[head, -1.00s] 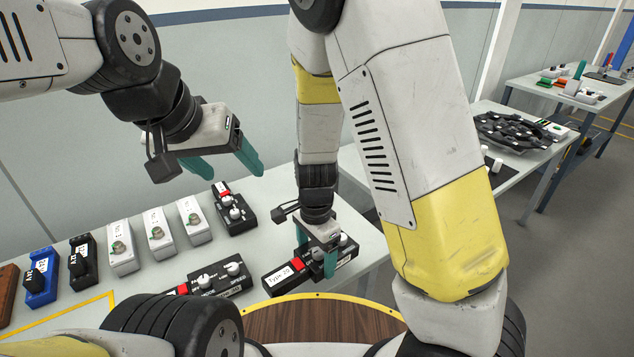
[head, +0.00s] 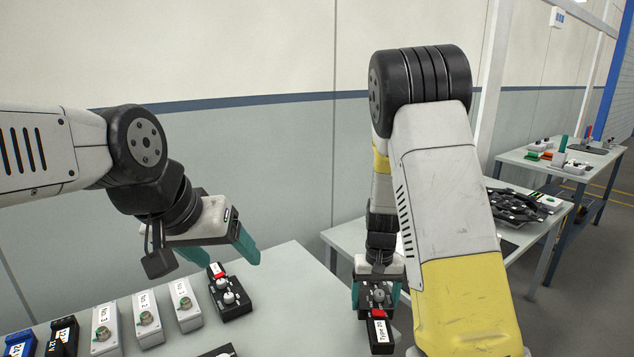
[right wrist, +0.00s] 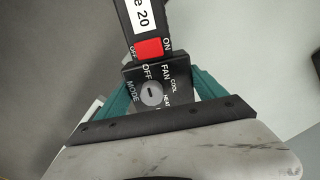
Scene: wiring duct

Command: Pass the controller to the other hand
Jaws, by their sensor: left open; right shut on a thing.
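The controller (head: 379,325) is a black box with a red switch, grey knobs and a white "Type 20" label. My right gripper (head: 376,285) is shut on it and holds it near the table's right edge, label end toward me. In the right wrist view the controller (right wrist: 150,75) sits between the teal fingers, with the red switch and label beyond them. My left gripper (head: 222,252) is open and empty, up to the left of the controller and apart from it, above the table.
A similar black controller (head: 232,306) stands on the table (head: 290,290), below my left gripper. Other tables stand at the right.

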